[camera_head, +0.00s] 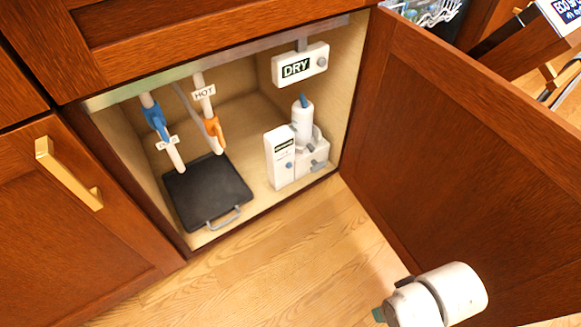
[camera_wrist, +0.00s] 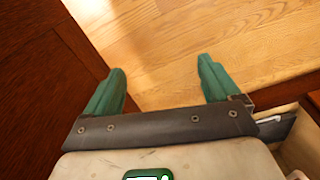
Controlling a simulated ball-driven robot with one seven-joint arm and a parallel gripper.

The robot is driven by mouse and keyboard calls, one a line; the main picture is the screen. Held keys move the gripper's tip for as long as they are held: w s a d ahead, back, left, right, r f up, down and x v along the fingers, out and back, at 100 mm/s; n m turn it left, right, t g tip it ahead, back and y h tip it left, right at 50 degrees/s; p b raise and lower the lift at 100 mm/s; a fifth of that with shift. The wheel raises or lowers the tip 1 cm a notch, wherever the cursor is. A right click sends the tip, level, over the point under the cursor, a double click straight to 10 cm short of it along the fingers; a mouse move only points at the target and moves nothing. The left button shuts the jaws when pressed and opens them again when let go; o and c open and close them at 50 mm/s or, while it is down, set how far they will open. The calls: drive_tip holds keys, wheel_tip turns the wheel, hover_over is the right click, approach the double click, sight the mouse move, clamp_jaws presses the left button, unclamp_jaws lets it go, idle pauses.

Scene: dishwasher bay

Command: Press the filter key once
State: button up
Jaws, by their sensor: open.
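A white unit (camera_head: 280,158) with a dark label too small to read and a small blue-grey button (camera_head: 290,165) on its front stands at the right of the open cabinet's floor. I cannot tell for sure that this button is the filter key. A white bottle-like part with a blue tip (camera_head: 303,118) rises behind it. My gripper (camera_wrist: 161,66) is open and empty in the wrist view, its two green fingers spread over the wood floor. In the head view my white wrist shows at the bottom right, in front of the open door, well apart from the unit.
The open cabinet door (camera_head: 460,150) fills the right side. A DRY box (camera_head: 300,66) with a grey knob hangs above the unit. Pipes with blue (camera_head: 155,118) and orange (camera_head: 214,131) valves, one tagged HOT, hang left over a black tray (camera_head: 206,192). Floor (camera_head: 270,262) before the cabinet is clear.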

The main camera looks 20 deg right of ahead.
clamp_jaws()
idle(0.7)
idle(0.7)
